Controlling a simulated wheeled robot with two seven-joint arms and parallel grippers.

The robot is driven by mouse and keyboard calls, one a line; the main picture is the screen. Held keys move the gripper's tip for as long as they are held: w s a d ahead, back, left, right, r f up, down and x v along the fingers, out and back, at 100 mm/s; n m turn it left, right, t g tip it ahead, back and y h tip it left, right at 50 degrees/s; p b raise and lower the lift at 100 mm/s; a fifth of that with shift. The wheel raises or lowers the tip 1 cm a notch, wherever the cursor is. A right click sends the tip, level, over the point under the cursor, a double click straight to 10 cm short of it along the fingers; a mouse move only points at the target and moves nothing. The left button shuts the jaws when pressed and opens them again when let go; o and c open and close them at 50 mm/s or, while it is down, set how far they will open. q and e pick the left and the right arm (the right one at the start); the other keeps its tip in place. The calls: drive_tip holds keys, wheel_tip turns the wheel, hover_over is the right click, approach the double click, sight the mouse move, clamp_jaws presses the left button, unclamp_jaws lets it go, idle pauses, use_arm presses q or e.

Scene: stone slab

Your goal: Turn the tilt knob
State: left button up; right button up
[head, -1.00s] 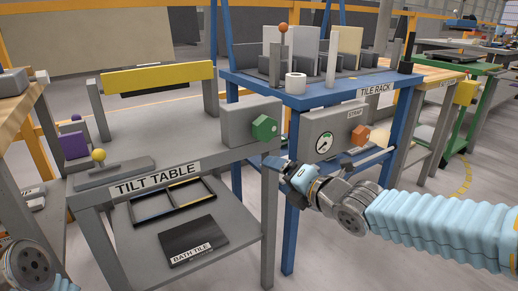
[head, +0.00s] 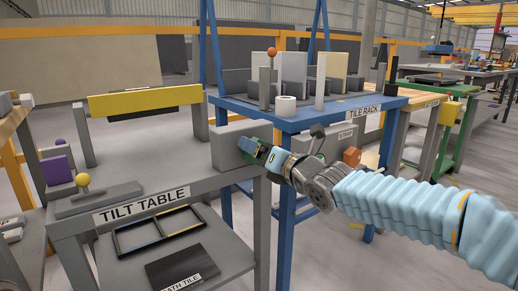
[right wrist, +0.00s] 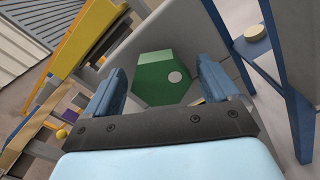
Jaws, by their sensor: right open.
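The green hexagonal knob (right wrist: 163,78) with a pale dot sits on the grey box (head: 228,145) at the right end of the tilt table (head: 150,170). In the head view my right gripper (head: 254,150) is at the knob and mostly covers it. In the right wrist view my right gripper (right wrist: 162,90) is open, with one finger on each side of the knob. Gaps show between the fingers and the knob's sides. I cannot tell how deep the knob sits between the fingers. My left gripper is not in view.
The blue tile rack (head: 300,118) stands behind on the right, holding upright tiles and a white roll (head: 285,106). An orange knob (head: 351,156) is beyond my right wrist. A yellow-knobbed lever (head: 83,180) stands at the table's front left. The tabletop's middle is clear.

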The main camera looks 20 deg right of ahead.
drive_tip(key=shift+w+a, duration=0.2)
drive_tip(key=shift+w, duration=0.35)
drive_tip(key=c, duration=1)
drive_tip(key=shift+o, duration=0.2)
drive_tip(key=shift+m, duration=0.3)
